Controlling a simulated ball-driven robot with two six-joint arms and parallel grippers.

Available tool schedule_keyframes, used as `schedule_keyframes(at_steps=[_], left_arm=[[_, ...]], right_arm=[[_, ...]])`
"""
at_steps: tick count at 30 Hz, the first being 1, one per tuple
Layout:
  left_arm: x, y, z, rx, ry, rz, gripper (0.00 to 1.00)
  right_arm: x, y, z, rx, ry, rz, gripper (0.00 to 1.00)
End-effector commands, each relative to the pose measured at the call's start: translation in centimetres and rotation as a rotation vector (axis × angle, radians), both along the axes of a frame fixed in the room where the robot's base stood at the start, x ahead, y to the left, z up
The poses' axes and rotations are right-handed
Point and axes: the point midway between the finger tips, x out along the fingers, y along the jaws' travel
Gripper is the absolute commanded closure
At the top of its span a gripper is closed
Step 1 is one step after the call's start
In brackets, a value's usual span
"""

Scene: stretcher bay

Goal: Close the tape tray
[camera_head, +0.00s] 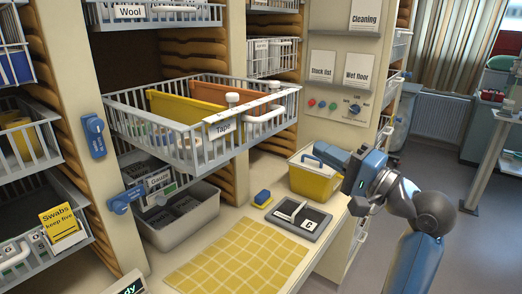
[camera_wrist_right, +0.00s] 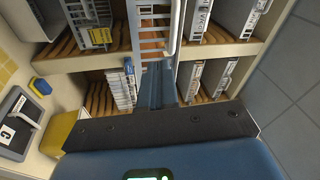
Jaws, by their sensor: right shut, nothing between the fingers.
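The tape tray (camera_head: 222,129) is a grey wire basket with a "Tape" label and a white front handle (camera_head: 266,122). It stands pulled out of the cabinet, above the bench, holding yellow and orange dividers. My right gripper (camera_head: 328,155) is shut and empty, to the right of the tray and lower in the picture, apart from its handle. In the right wrist view its shut fingers (camera_wrist_right: 158,85) point at a pale wire tray with a bar handle (camera_wrist_right: 172,25); I cannot tell whether this is the tape tray. My left gripper is not in view.
A yellow bin (camera_head: 315,182) stands on the bench just below my right gripper. A grey bin (camera_head: 180,222) stands beneath the tape tray.

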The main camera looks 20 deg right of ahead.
Motion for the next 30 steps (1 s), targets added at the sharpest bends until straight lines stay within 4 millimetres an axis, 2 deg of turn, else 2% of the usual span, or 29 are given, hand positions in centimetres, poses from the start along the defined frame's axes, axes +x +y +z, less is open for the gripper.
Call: schedule_keyframes(at_steps=[6,13,17,30], left_arm=[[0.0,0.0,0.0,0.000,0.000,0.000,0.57],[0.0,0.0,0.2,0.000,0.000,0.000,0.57],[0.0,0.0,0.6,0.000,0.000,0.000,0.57],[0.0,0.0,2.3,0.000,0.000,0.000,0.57]], right_arm=[[-1.4,1.9,-1.6,0.034,0.212,0.122,1.00],[-0.9,2.9,-2.0,0.043,0.260,0.144,1.00],[0.4,4.0,-2.0,0.042,0.259,0.145,1.00],[6.6,8.8,-1.9,0.043,0.260,0.142,1.00]])
